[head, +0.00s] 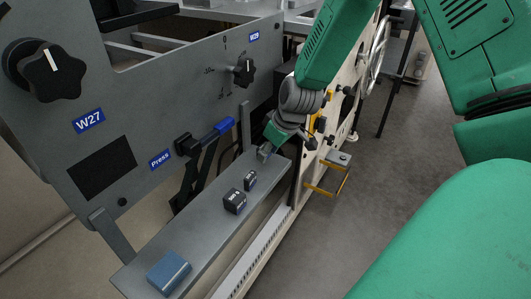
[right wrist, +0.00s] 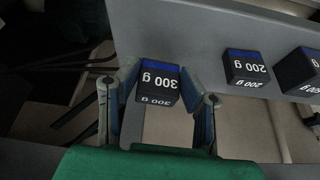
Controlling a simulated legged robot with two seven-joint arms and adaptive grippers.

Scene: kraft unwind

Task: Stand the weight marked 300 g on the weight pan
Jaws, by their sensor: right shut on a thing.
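The weight marked 300 g (right wrist: 158,82) is a black block with a blue band, seen in the right wrist view between the two fingers of my right gripper (right wrist: 160,97). The gripper is shut on it. In the head view my right gripper (head: 268,150) is at the far end of the grey shelf, and the weight is mostly hidden there. I cannot tell whether it touches the shelf. A small grey plate on a yellow bracket (head: 338,159) stands to the right; it may be the weight pan. My left gripper is not in view.
The grey shelf (head: 205,222) carries a 200 g weight (head: 250,180), another dark weight (head: 235,202) and a blue block (head: 169,272). A blue-handled Press lever (head: 217,131) and the grey panel (head: 150,90) stand left of the gripper. Open floor lies to the right.

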